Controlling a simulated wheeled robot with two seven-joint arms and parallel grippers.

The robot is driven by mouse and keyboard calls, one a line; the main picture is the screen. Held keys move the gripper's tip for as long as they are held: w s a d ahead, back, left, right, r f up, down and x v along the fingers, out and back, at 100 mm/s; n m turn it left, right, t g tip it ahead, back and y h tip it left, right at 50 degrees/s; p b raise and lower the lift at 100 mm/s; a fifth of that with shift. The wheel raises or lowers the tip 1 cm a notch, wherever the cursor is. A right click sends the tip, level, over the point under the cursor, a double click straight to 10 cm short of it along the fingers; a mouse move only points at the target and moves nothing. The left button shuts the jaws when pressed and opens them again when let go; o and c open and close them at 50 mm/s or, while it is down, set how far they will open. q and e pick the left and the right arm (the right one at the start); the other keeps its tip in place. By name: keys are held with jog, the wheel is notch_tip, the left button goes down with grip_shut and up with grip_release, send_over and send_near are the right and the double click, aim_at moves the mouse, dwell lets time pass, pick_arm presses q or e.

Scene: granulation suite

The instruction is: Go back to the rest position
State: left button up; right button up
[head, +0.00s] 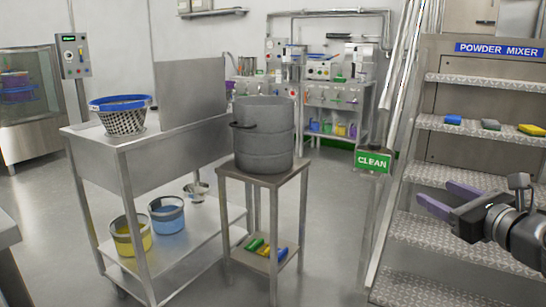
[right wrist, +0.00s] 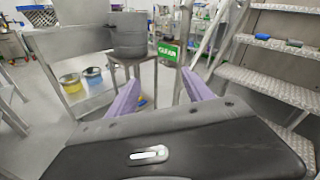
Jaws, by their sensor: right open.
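My right gripper (head: 441,201) is at the right of the head view, in front of the metal steps. Its purple fingers are open with nothing between them. In the right wrist view the two fingers (right wrist: 161,97) stand apart and point toward the small table and the green sign. The left gripper is not in the head view.
The diamond-plate steps (head: 464,177) of the powder mixer rise close behind my right gripper. A grey pot (head: 264,145) stands on a small metal table (head: 263,179). A steel bench (head: 98,143) holds a blue-rimmed basket (head: 122,121).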

jog(key=w+a+f+n+g+h+p, duration=0.1)
jog(key=w+a+f+n+g+p, duration=0.4)
jog(key=a+f+n+p, duration=0.55)
jog(key=s+a+f+n+g+p, duration=0.3)
jog(key=a+f+n+p, duration=0.3)
jog(key=p, duration=0.4)
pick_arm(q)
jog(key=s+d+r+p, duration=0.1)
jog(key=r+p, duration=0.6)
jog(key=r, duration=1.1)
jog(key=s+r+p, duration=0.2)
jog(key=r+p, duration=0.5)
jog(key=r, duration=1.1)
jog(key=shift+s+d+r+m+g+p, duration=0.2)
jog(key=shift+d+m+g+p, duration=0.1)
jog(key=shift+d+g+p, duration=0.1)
pick_arm(e)
jog(key=s+a+f+n+g+y, duration=0.1)
jog(key=s+a+f+n+g, duration=0.1)
jog(key=s, duration=0.7)
jog(key=s+a+f+n+g+y, duration=0.1)
jog(key=s+a+f+n+g, duration=0.2)
jog(key=s+a+n, duration=0.3)
jog(key=s+a+f+n+g, duration=0.2)
jog(key=s+a+f+n, duration=0.3)
jog(key=s, duration=0.8)
jog(key=a, duration=0.2)
jog(key=shift+a+g+y, duration=0.3)
jog(key=shift+a+y, duration=0.1)
jog(key=shift+s+f, duration=0.1)
